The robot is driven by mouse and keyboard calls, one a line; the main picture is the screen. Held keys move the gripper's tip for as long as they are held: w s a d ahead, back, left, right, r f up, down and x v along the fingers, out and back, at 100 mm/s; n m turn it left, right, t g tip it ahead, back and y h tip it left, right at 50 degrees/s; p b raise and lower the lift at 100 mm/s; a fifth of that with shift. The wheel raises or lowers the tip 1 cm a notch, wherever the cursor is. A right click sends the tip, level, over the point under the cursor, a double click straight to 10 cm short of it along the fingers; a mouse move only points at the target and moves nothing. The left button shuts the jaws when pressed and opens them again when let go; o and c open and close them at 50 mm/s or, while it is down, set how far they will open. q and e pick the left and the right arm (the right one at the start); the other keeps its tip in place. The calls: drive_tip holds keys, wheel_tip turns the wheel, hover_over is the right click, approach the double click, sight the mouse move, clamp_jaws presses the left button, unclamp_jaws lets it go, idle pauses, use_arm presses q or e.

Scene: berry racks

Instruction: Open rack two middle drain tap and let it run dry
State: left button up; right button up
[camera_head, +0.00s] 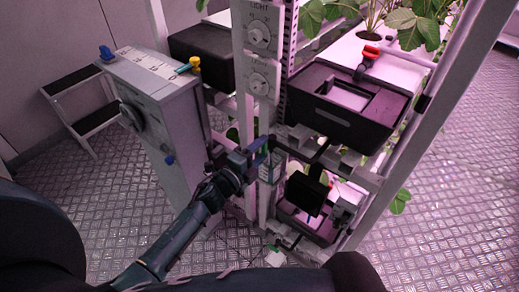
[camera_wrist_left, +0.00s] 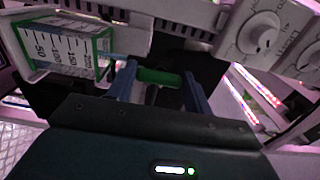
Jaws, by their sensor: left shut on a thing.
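My left gripper (camera_head: 260,148) reaches to the rack post at about mid height. In the left wrist view its two blue fingers (camera_wrist_left: 160,88) stand on either side of a green bar-shaped handle (camera_wrist_left: 158,77), which looks like the drain tap's handle, and are shut on it. The handle lies roughly crosswise between the fingers. Whether the tap is open, and any running water, cannot be seen. A clear container with a 50 to 150 scale and green edges (camera_wrist_left: 65,45) is left of the fingers. It also shows just below the gripper in the head view (camera_head: 267,172). My right gripper is not in view.
A black tray (camera_head: 345,118) sits on the rack, with red-handled pruners (camera_head: 372,52) behind it. A grey cabinet (camera_head: 160,110) with a dial and a yellow-capped item (camera_head: 193,64) stands left. A step stool (camera_head: 80,105) is farther left. Floor at right is clear.

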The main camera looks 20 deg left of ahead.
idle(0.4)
use_arm(q)
drive_tip(key=o, duration=1)
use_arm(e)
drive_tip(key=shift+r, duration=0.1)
use_arm(q)
drive_tip(key=b+v, duration=0.1)
drive_tip(key=v, duration=1.2)
drive_tip(key=shift+s, duration=0.1)
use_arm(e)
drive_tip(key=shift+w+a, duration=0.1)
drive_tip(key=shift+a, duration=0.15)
